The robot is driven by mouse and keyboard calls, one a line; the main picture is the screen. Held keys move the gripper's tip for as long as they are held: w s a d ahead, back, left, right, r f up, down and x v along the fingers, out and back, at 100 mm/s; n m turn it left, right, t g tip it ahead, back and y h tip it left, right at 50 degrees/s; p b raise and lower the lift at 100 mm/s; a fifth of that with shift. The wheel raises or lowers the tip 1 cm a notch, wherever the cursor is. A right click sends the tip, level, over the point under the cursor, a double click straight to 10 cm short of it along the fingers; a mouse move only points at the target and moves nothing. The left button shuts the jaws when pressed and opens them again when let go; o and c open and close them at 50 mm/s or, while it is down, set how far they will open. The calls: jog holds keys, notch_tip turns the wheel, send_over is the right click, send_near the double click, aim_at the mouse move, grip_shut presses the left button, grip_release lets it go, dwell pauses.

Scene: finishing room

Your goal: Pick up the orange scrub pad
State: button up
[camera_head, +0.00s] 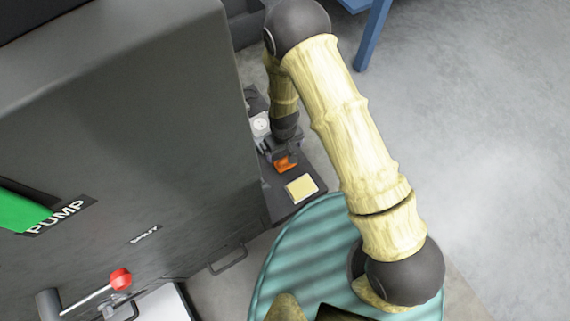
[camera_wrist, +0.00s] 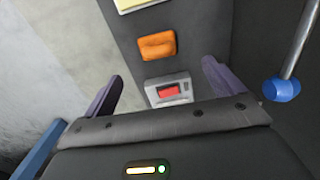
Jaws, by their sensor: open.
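The orange scrub pad (camera_wrist: 157,46) lies flat on a dark shelf (camera_wrist: 190,62) in the wrist view, ahead of and between my fingers but apart from them. In the head view the pad (camera_head: 285,164) shows beside my gripper (camera_head: 285,150), partly covered by it. In the wrist view my gripper (camera_wrist: 162,88) is open, with a dark finger on each side and nothing held between them.
A grey device with a red top (camera_wrist: 168,91) sits close to the pad. A yellow pad (camera_head: 301,187) lies on its other side. The large grey pump cabinet (camera_head: 120,130) stands left of the shelf. A blue-knobbed lever (camera_wrist: 283,88) rises at right.

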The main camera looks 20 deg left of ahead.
aim_at(285, 160)
notch_tip(285, 160, down, 6)
jog(key=b, duration=0.3)
jog(key=shift+f, duration=0.25)
jog(key=f+b, duration=0.4)
jog(key=f, duration=0.1)
jog(key=shift+w+f, duration=0.1)
jog(key=shift+w, duration=0.3)
jog(key=shift+c, duration=0.2)
jog(key=c, duration=1.1)
